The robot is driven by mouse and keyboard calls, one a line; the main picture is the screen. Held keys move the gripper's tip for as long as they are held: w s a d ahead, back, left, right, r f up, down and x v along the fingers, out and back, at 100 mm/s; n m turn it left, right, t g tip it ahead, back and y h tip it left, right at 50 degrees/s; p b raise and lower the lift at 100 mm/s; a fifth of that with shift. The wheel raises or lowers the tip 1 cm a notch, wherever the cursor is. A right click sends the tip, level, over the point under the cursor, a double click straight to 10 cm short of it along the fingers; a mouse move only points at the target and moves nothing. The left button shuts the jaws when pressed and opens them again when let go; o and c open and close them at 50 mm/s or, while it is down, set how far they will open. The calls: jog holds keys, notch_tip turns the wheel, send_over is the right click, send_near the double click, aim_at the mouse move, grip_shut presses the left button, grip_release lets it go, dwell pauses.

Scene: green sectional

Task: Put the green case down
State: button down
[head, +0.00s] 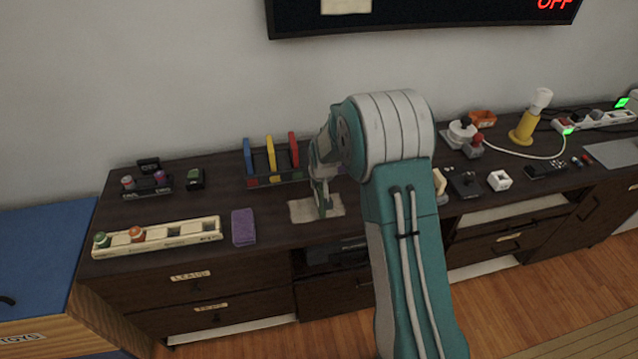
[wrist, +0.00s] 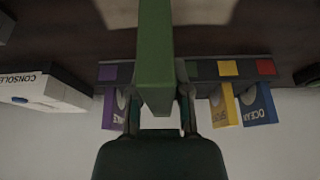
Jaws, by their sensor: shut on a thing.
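My gripper (head: 321,180) is shut on the green case (head: 323,205), which hangs upright below it. In the wrist view the green case (wrist: 155,50) stands between the two fingers. In the head view its lower end is over a beige pad (head: 300,212) on the dark cabinet top; I cannot tell whether it touches. A rack (head: 262,181) behind and to the left holds a blue case (head: 247,156), a yellow case (head: 271,158) and a red case (head: 293,150). The wrist view also shows a purple case (wrist: 112,108). My gripper hides part of the rack.
A purple block (head: 243,227) and a long cream tray (head: 190,232) with coloured round items lie to the left. A screen (head: 440,12) hangs above.

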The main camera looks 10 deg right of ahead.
jog(key=c, duration=0.6)
grip_release()
jog(key=v, duration=1.2)
jog(key=s+r, duration=0.7)
jog(key=r, duration=0.1)
jog(key=shift+t, duration=0.6)
jog(key=s+r, duration=0.2)
jog(key=s, duration=0.6)
jog(key=s+r, duration=0.3)
jog(key=s, duration=0.6)
jog(key=s+r, duration=0.2)
jog(key=s, duration=0.6)
jog(key=shift+s+r, duration=0.2)
jog(key=shift+r, duration=0.2)
